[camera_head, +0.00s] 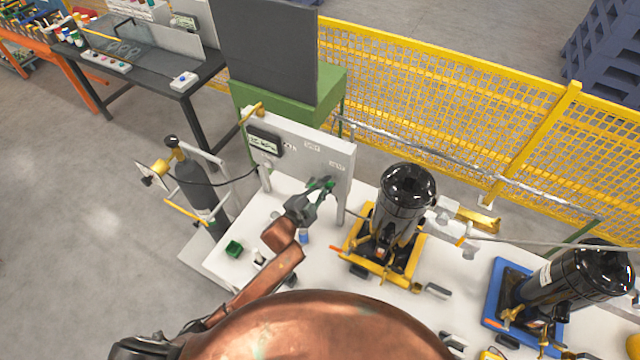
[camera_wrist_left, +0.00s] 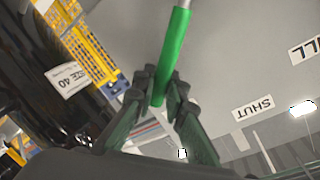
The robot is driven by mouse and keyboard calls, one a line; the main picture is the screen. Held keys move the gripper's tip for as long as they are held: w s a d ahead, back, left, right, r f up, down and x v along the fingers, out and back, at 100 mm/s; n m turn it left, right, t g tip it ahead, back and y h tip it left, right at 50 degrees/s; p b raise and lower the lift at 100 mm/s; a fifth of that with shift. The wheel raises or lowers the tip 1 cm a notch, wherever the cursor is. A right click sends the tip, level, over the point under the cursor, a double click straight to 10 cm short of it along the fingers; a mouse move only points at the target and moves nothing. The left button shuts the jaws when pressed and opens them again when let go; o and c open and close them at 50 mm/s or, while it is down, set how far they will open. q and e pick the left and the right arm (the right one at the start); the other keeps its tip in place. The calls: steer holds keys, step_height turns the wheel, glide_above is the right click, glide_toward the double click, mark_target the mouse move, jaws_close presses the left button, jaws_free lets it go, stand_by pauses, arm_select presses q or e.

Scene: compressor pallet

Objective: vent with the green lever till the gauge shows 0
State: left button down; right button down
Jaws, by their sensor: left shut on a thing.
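The green lever (camera_wrist_left: 178,45) crosses the upper middle of the left wrist view, its lower end between my fingers. My left gripper (camera_wrist_left: 162,92) is shut on it. In the head view my left gripper (camera_head: 324,187) is at the front of the grey panel (camera_head: 318,153), and only a little green of the lever shows there. A dark gauge box (camera_head: 264,141) with a pale display is on the panel's left part; its reading is too small to tell. A SHUT label (camera_wrist_left: 252,108) and a partly cut-off label (camera_wrist_left: 305,50) show on the panel. My right gripper is not in view.
A black compressor (camera_head: 405,195) stands on a yellow base right of the panel. Another black compressor (camera_head: 585,275) is on a blue base at far right. A gas cylinder (camera_head: 196,180) stands left of the white table (camera_head: 225,268). Yellow mesh fencing (camera_head: 420,90) runs behind.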

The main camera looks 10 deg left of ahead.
arm_select(q)
steer(key=c, duration=2.2)
jaws_free()
steer(key=shift+o, duration=1.2)
steer(key=v, duration=1.2)
